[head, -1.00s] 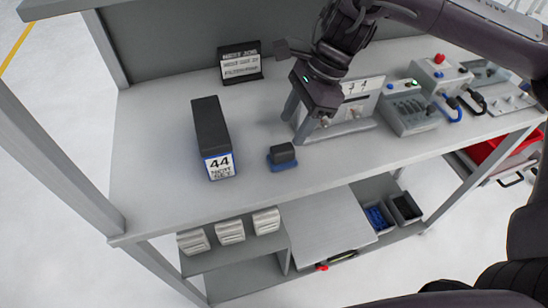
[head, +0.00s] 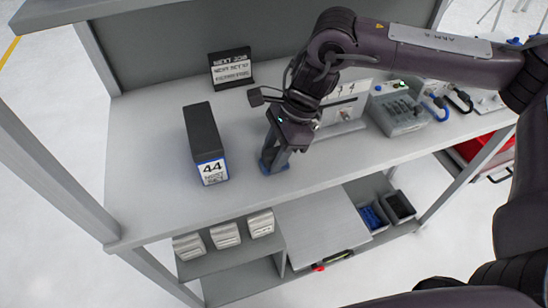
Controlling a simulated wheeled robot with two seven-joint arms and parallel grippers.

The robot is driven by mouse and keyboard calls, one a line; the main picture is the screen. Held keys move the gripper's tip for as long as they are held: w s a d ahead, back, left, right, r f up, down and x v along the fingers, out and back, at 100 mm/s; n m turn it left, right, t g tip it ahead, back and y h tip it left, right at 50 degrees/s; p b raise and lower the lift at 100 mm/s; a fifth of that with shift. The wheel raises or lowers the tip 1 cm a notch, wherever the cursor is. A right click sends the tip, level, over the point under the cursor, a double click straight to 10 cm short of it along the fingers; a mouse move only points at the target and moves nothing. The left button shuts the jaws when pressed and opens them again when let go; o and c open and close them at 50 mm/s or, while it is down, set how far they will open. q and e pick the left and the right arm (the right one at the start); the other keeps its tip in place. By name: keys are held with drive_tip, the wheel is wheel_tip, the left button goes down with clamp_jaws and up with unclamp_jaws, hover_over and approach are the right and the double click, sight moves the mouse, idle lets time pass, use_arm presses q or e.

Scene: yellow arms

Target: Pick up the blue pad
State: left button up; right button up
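The blue pad (head: 265,167) is on the grey bench top, right of the black box labelled 44. Only a little of its blue base shows; my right gripper (head: 274,160) hides the rest, including its dark top part. The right gripper points down from above with its fingertips low at the pad, close to the bench surface. The fingers overlap the pad in the head view, so I cannot tell whether they are touching it or shut on it. My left gripper is not in view.
The tall black box (head: 205,143) with a 44 label stands left of the gripper. A black sign (head: 232,70) stands behind. A control box (head: 397,112) with switches is to the right. The bench's front strip is clear.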

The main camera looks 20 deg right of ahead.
sight(274, 152)
drive_tip(key=c, duration=0.4)
wheel_tip(274, 152, up, 10)
drive_tip(key=shift+r+b, duration=0.1)
drive_tip(key=shift+b, duration=0.4)
drive_tip(key=o, duration=0.4)
drive_tip(key=c, duration=0.3)
